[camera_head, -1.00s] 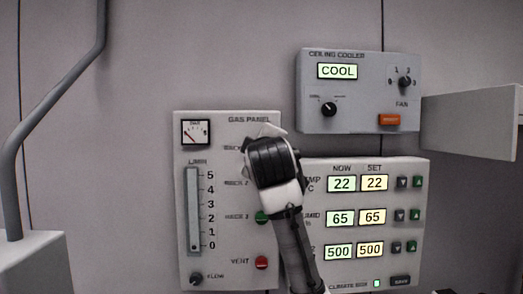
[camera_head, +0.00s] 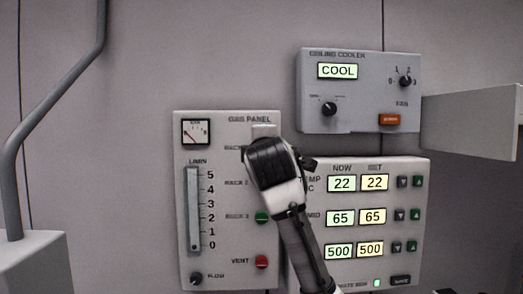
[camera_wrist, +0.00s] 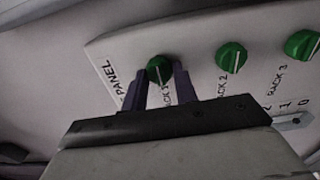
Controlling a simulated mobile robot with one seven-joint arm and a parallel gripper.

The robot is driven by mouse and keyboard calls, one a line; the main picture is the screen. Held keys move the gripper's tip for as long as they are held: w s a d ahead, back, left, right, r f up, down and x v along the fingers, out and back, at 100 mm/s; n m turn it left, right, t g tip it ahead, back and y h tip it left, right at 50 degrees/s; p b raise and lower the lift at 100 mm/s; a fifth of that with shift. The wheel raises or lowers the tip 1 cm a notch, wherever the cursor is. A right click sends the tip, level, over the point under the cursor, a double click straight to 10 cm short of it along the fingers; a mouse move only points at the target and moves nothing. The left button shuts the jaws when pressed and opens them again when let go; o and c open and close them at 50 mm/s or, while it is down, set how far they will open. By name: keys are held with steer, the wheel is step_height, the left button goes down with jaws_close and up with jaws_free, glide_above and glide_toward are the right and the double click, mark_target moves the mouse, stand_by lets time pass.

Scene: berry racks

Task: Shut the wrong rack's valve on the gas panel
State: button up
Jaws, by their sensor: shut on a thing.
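The gas panel (camera_head: 213,275) is on the wall, with its upper right part behind my arm in the head view. In the wrist view, my gripper (camera_wrist: 161,75) is shut on the green rack 1 valve knob (camera_wrist: 159,68), one finger on each side. The green rack 2 knob (camera_wrist: 231,57) and rack 3 knob (camera_wrist: 301,44) are beside it, apart from the fingers. The rack 3 knob also shows in the head view (camera_head: 262,217). The rack 1 and rack 2 knobs and my fingertips are hidden there by my wrist.
A red vent knob (camera_head: 261,262), a flow tube (camera_head: 193,210) and a dial gauge (camera_head: 195,132) are on the same panel. The climate box (camera_head: 418,225) is close on its right. The ceiling cooler (camera_head: 350,115) is above right.

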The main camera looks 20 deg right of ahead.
steer(key=shift+a, duration=0.1)
steer(key=o, duration=0.9)
steer(key=shift+o, duration=0.2)
steer(key=b+v, duration=0.5)
steer(key=v, duration=0.8)
steer(key=shift+s+b, duration=0.3)
steer(key=shift+s, duration=0.1)
steer(key=shift+a, duration=0.1)
